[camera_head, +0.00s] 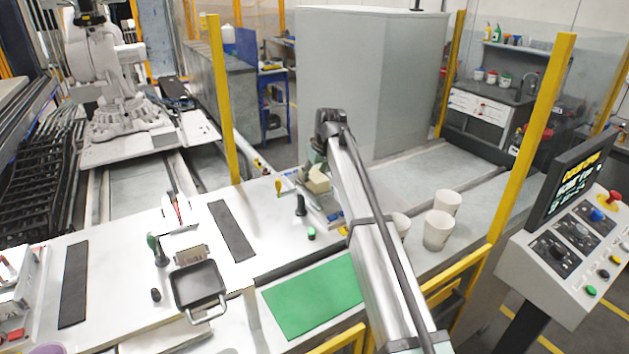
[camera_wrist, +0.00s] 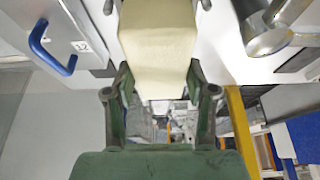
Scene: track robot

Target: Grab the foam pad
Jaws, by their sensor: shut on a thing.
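The foam pad is a cream-coloured block (camera_wrist: 158,45) at the top middle of the wrist view. My gripper (camera_wrist: 160,84) has its two dark green fingers on either side of the pad and is shut on it. In the head view the pad (camera_head: 319,180) shows as a small pale block just under my gripper (camera_head: 314,170), at the far side of the white table. My arm hides part of the area around it. I cannot tell whether the pad touches the surface below.
A green mat (camera_head: 313,297) and a black tray with a handle (camera_head: 198,285) lie on the table. White cups (camera_head: 437,230) stand to the right of my arm. Yellow posts (camera_head: 223,100) rise behind the table. A blue handle (camera_wrist: 50,48) shows at left in the wrist view.

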